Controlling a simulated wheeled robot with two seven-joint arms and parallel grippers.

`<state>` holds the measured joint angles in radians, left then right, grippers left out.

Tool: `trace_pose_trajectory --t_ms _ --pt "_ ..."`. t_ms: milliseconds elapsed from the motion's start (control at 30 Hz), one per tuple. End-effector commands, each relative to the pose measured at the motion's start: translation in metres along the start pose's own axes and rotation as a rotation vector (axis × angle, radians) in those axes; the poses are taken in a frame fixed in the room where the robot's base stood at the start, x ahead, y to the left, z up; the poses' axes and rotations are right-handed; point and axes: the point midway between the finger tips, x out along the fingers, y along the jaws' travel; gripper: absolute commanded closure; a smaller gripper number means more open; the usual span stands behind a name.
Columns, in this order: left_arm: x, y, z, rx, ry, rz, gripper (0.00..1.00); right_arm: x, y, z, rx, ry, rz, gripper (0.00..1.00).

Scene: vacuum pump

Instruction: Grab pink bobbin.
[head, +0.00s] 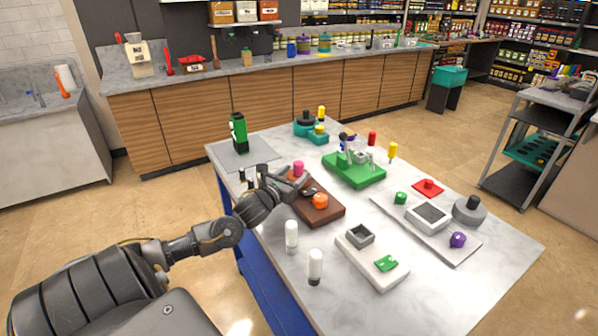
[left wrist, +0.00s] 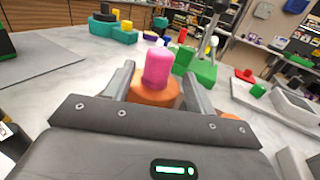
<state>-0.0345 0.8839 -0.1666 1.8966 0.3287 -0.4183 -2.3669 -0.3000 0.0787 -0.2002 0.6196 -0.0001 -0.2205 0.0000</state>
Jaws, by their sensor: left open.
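The pink bobbin (head: 298,168) stands upright near the far left end of a brown wooden block (head: 328,215) on the table. In the left wrist view, the pink bobbin (left wrist: 158,66) shows between the lines of my two fingers, with an orange-brown piece (left wrist: 154,94) below it in the picture. My left gripper (head: 298,183) is open over the left side of the block, close to the bobbin. Its fingers (left wrist: 157,78) show a gap on each side of the bobbin. How far the tips reach around it is hard to tell. My right gripper is out of view.
An orange round piece (head: 320,201) sits on the same block. A green fixture (head: 354,170) stands to its right. Two white cylinders (head: 291,235) stand nearer on the table. A green-black device (head: 239,133) stands on a grey mat at the far left.

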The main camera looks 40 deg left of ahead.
Motion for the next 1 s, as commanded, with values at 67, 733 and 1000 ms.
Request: trace_pose_trajectory --t_ms 67,733,1000 --pt "0.002 -0.001 0.000 0.000 0.001 -0.001 0.44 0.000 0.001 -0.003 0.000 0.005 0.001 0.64" --pt "0.054 0.003 -0.002 -0.001 0.001 -0.002 0.44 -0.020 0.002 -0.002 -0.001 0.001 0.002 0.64" --pt "0.054 0.003 -0.001 0.000 0.001 -0.002 0.68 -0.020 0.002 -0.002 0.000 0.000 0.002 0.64"
